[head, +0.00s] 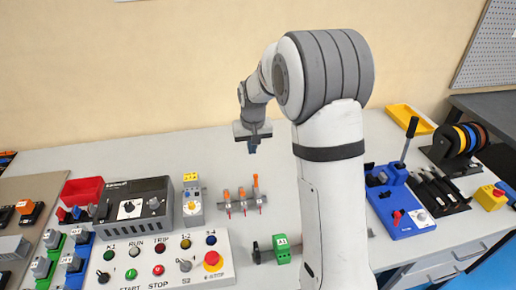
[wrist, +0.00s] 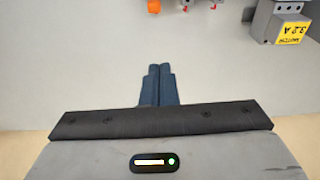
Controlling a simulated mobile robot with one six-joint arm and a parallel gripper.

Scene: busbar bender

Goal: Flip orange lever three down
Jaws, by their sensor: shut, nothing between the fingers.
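A grey device with a yellow label (head: 192,205) stands left of the levers, and its label (wrist: 290,28) shows in the wrist view. A button panel (head: 132,270) lies in front. A green block (head: 282,250) sits nearer. The bench behind the levers is clear.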

